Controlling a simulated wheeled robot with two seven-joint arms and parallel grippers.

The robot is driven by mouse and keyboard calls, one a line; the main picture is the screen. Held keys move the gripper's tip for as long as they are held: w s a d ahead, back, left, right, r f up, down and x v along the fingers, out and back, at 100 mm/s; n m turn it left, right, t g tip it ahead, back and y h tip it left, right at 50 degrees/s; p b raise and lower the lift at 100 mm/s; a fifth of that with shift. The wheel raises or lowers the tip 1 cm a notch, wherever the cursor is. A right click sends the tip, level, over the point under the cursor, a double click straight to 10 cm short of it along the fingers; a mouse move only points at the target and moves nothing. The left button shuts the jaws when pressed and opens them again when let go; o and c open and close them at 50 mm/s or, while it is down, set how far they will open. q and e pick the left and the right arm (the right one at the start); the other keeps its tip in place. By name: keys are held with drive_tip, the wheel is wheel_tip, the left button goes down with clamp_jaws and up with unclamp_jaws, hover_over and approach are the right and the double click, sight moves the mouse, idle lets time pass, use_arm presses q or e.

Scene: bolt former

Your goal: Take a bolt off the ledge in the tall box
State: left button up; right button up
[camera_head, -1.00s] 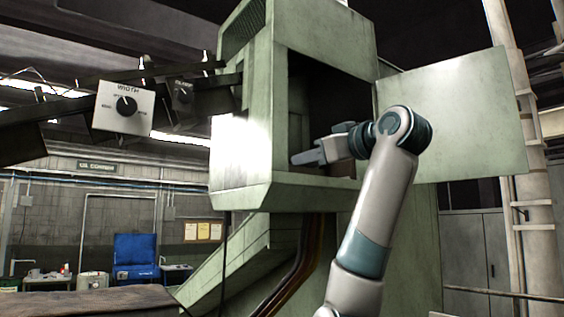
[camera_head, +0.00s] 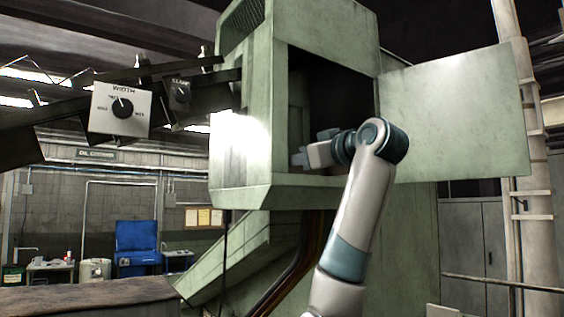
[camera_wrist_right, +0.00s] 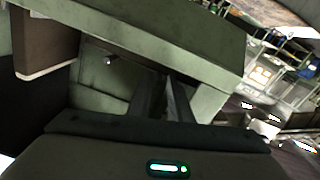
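The tall green box (camera_head: 258,105) stands in the middle of the head view, with its front opening dark inside. My right gripper (camera_head: 312,146) is at the lower part of this opening, its two fingers apart. In the right wrist view the fingers (camera_wrist_right: 166,98) reach forward with a gap between them and nothing visible held. A small, bright, bolt-like thing (camera_wrist_right: 108,60) shows inside the box, left of and beyond the fingers; it is too small to tell its shape. The ledge cannot be made out clearly. My left gripper is not in view.
The box's open door (camera_head: 455,115) stands out to the right of the opening. A dark rail with a width dial panel (camera_head: 120,108) runs in from the left. A pale pipe column (camera_head: 515,120) stands at the right. The opening's sill and side walls are close around my right gripper.

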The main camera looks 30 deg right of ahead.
clamp_jaws()
drive_tip(key=shift+r, duration=0.15)
drive_tip(key=shift+r+b, duration=0.7)
drive_tip(key=shift+r, duration=0.2)
drive_tip(key=w+d+r+b, duration=0.1)
drive_tip(key=d+r, duration=0.8)
drive_tip(key=d, duration=0.2)
drive_tip(key=shift+d+b, duration=0.35)
drive_tip(key=shift+b, duration=0.05)
drive_tip(key=shift+f, duration=0.15)
